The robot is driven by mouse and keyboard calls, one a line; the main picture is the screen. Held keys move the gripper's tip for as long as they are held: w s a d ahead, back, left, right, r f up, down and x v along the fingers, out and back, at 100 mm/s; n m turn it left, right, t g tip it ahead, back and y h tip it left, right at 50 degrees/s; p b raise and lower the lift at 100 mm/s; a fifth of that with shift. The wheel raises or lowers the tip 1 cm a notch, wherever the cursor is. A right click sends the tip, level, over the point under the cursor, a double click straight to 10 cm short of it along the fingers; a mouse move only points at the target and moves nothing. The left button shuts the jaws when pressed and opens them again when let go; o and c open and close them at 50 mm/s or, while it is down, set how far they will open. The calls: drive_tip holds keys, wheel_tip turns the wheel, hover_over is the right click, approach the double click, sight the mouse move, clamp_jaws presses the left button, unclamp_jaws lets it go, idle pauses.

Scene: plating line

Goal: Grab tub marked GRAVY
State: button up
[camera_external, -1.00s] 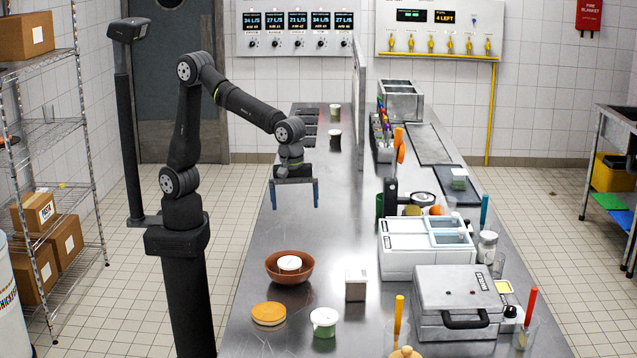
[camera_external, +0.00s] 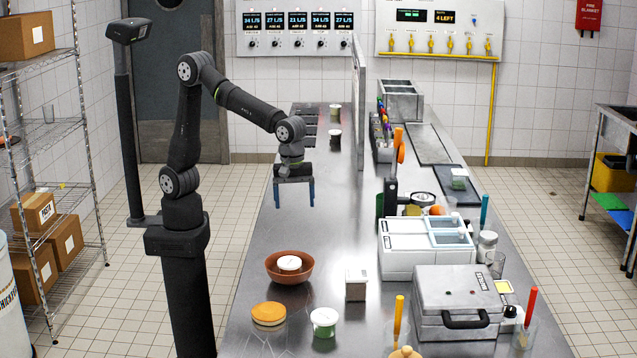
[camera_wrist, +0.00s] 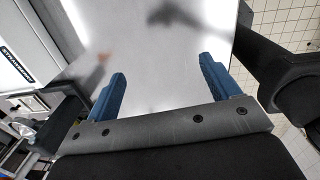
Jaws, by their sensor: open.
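No GRAVY marking is readable in either view, so I cannot tell which tub it is. A round white tub with green (camera_external: 323,322) stands at the near end of the steel counter. A white-lidded round item (camera_external: 289,263) sits in a brown bowl (camera_external: 278,279). My gripper (camera_external: 295,204) is open and empty above the counter, beyond the bowl. In the wrist view its blue fingers (camera_wrist: 162,70) have only bare steel between them.
An orange-topped round container (camera_external: 268,314) stands left of the white-green tub. A white two-lid unit (camera_external: 425,250) and a grey press (camera_external: 457,300) fill the right side. A thin upright panel (camera_external: 358,105) divides the far counter. The counter below my gripper is clear.

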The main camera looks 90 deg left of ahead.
drive_tip(key=h, duration=0.4)
approach(356, 272)
drive_tip(key=a+v, duration=0.1)
drive_tip(key=v, duration=0.3)
drive_tip(key=x, duration=1.2)
drive_tip(key=shift+s+d+r, duration=0.1)
drive_tip(key=shift+d, duration=0.05)
drive_tip(key=shift+x, duration=2.75)
drive_tip(key=shift+d+r, duration=0.1)
drive_tip(key=shift+d, duration=0.05)
drive_tip(key=c, duration=1.2)
drive_tip(key=shift+o, duration=0.2)
drive_tip(key=shift+r, duration=0.1)
